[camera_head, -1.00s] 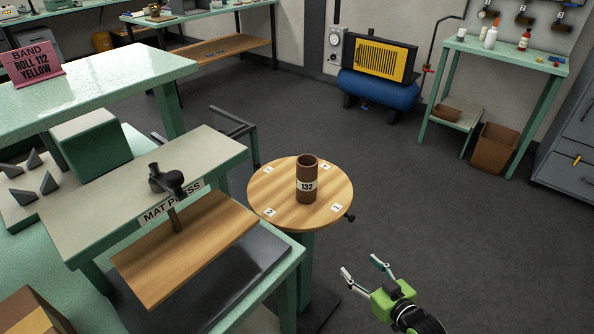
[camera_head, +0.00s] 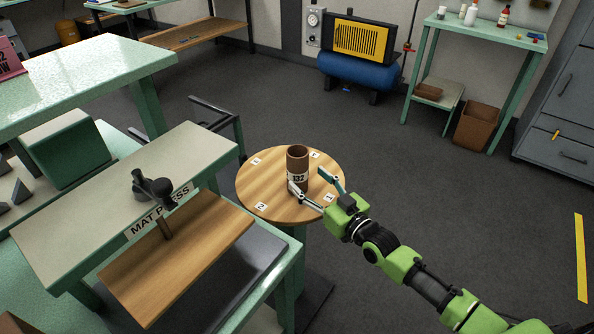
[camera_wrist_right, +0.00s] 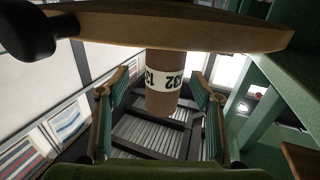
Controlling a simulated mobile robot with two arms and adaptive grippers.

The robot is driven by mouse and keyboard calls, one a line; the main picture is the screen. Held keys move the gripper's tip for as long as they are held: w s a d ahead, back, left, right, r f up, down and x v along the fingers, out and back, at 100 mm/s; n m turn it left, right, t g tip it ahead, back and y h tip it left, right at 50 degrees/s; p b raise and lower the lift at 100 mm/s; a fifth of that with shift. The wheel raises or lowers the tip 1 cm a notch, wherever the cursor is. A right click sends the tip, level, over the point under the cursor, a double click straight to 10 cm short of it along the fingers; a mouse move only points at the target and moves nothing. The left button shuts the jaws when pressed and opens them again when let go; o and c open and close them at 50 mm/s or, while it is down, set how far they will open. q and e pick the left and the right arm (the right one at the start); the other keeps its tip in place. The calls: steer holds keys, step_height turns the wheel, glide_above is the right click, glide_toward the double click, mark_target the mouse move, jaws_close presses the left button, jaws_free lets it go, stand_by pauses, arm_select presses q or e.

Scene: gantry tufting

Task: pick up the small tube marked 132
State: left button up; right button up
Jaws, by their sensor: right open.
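The small brown tube marked 132 (camera_head: 297,162) stands upright on a round wooden turntable (camera_head: 262,190) with numbered tags. My right gripper (camera_head: 313,188) is open, its fingers pointing at the tube from the front right. In the head view its fingertips overlap the tube's lower part and the space beside it. My left gripper is not in view.
The mat press (camera_head: 180,215) with its wooden board stands close to the left of the turntable. A dark knob (camera_wrist_right: 28,32) sticks out from the turntable's edge in the right wrist view. The floor to the right is open, up to grey drawers (camera_head: 570,130).

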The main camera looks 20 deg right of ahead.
mark_target(297, 172)
steer(key=shift+w+a+r, duration=0.1)
steer(key=shift+w+a, duration=0.05)
steer(key=x, duration=0.5)
steer(key=shift+a+p, duration=0.3)
steer(key=shift+p, duration=0.05)
steer(key=shift+s+r, duration=0.1)
steer(key=shift+s, duration=0.1)
steer(key=shift+c, duration=0.4)
steer(key=c, duration=1.2)
